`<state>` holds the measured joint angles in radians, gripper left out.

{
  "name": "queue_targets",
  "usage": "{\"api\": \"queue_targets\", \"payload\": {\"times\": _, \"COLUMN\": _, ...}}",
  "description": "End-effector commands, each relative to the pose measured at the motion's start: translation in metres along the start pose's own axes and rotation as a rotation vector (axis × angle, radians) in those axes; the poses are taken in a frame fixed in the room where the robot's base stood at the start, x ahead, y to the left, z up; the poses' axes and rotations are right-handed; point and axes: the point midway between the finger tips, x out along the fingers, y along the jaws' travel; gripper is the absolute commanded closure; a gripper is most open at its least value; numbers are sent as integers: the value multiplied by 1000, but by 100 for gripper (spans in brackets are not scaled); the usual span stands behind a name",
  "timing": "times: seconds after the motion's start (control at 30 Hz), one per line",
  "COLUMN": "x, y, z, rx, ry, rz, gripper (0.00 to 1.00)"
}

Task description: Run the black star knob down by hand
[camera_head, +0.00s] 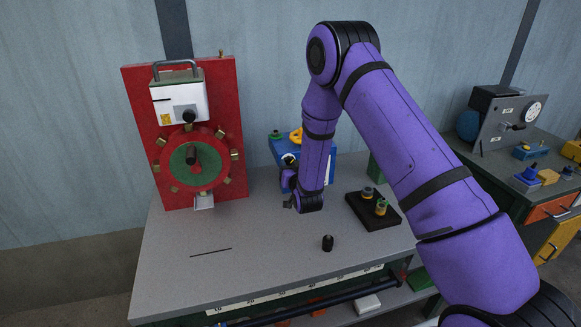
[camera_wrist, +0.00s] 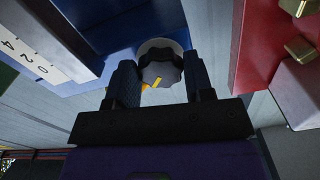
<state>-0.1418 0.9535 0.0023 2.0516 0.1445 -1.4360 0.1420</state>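The black star knob (camera_wrist: 160,70) has a lobed rim and a yellow mark. It sits in front of a pale round collar on a blue block (camera_wrist: 112,25). In the head view the blue block (camera_head: 322,148) stands at the back of the bench, partly hidden by my arm. My gripper (camera_wrist: 161,82) has one finger on each side of the knob in the wrist view. Its fingers look spread about as wide as the knob, and I cannot tell whether they touch it.
A red panel (camera_head: 230,125) with a toothed wheel stands left of the block. A black tray (camera_head: 372,212) with two small fittings lies right of my arm. A small black cylinder (camera_head: 328,242) stands near the front edge. The bench's (camera_head: 200,270) left front is mostly bare.

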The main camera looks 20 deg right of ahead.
Motion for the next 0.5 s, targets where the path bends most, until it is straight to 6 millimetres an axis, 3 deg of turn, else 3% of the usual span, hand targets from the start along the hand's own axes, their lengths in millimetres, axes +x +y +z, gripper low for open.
{"api": "queue_targets", "payload": {"times": 0.5, "x": 0, "y": 0, "z": 0, "rx": 123, "ry": 0, "rz": 1, "gripper": 76}}
